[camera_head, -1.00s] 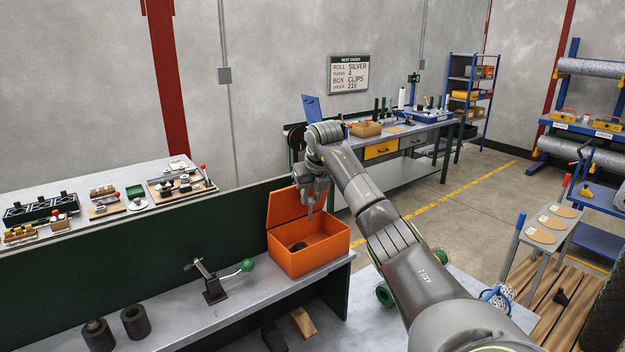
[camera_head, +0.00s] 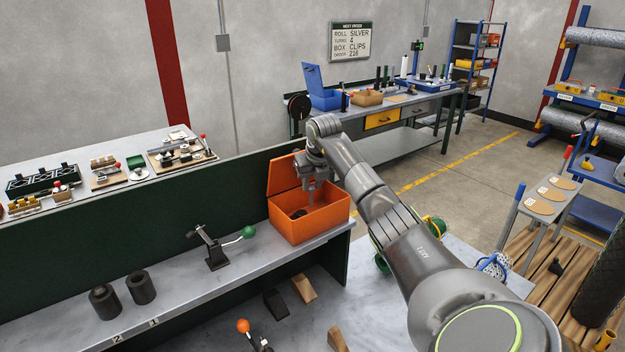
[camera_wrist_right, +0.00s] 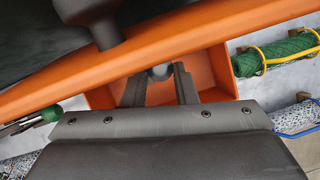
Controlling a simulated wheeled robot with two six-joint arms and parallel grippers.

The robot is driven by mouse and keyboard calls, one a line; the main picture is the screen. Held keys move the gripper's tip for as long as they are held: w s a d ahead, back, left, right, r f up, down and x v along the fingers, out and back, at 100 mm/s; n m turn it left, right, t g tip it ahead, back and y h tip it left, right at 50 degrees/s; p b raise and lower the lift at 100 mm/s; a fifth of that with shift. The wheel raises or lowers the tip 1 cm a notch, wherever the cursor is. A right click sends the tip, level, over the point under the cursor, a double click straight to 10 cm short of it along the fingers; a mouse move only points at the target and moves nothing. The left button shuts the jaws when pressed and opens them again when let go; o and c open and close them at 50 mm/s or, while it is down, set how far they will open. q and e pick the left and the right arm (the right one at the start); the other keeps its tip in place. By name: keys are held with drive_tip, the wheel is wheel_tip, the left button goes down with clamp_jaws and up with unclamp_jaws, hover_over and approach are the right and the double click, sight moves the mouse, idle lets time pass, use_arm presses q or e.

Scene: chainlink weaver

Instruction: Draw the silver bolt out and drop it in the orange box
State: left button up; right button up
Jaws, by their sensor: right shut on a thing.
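The orange box (camera_head: 296,230) stands with its lid up at the right end of the grey shelf. My right gripper (camera_head: 311,202) points down over its open top, fingertips near rim level. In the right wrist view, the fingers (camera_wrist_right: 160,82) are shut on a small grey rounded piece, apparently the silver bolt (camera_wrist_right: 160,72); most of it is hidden. The box's orange inside (camera_wrist_right: 216,75) shows behind the fingers. A dark object (camera_head: 299,213) lies in the box. My left gripper is out of view.
A black clamp with a green knob (camera_head: 249,231) stands on the shelf left of the box. Two dark cylinders (camera_head: 140,287) stand farther left. A dark green panel (camera_head: 130,230) runs behind the shelf. Wedge blocks (camera_head: 303,288) lie below in front.

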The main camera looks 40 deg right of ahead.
drive_tip(key=o, duration=1.1)
drive_tip(key=shift+v, duration=8.7)
drive_tip(key=shift+f, duration=0.1)
